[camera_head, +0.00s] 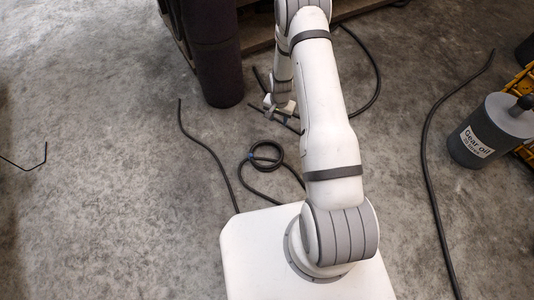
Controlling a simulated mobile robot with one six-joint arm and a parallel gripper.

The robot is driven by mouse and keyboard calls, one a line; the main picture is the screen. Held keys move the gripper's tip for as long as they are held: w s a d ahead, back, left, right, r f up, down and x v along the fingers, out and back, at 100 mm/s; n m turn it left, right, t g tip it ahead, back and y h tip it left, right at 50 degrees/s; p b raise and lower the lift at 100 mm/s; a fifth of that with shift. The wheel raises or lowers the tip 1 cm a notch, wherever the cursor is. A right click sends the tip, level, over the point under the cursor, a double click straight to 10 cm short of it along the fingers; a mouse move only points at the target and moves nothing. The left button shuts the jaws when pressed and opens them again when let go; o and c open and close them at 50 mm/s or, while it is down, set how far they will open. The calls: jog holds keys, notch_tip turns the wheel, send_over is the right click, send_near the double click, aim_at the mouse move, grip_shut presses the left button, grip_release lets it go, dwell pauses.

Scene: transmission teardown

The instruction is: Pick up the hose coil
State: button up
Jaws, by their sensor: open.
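A black hose coil (280,161) lies on the concrete floor just in front of my white base. It is a small ring with a blue tie on its left side. Its loose tail runs to the right and passes out of sight behind my arm. My gripper (279,116) is open, beyond the coil and slightly right of it in the picture. It is apart from the coil. The gripper is small here and partly hidden by my arm, so its height above the floor is hard to judge.
A black hose (214,158) lies left of the coil. A longer hose (427,145) curves along the right. A dark upright cylinder (214,60) stands behind. A grey gear oil can (492,131) stands at right. A bent thin rod (30,167) lies far left. Left floor is mostly clear.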

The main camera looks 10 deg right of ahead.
jog(key=m, duration=0.2)
send_near(280, 160)
notch_tip(280, 160, down, 5)
jog(key=shift+w+f, duration=0.1)
jog(key=shift+w, duration=0.05)
notch_tip(280, 160, down, 5)
jog(key=b, duration=0.2)
jog(key=shift+b, duration=0.4)
grip_shut()
